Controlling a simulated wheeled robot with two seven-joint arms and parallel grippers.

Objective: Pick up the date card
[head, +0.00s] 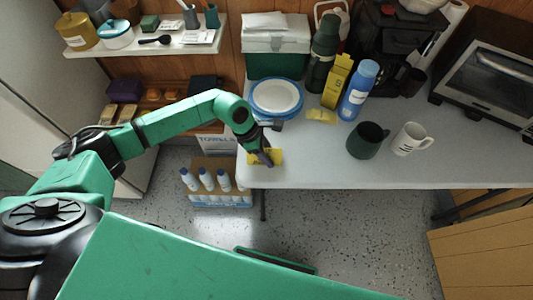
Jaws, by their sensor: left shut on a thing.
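My left gripper (266,157) is at the left front corner of the grey table, pointing down. It is shut on a small yellow card (278,156), which I take to be the date card. Part of the card is hidden behind the fingers, and I cannot tell whether it touches the tabletop. No writing on it can be read. My right gripper is not in view.
On the table (330,170) stand a blue-rimmed plate stack (277,97), a yellow item (322,116), a blue bottle (358,90), a dark mug (367,140) and a white mug (410,138). A box of bottles (220,185) is on the floor below. The table's front middle is clear.

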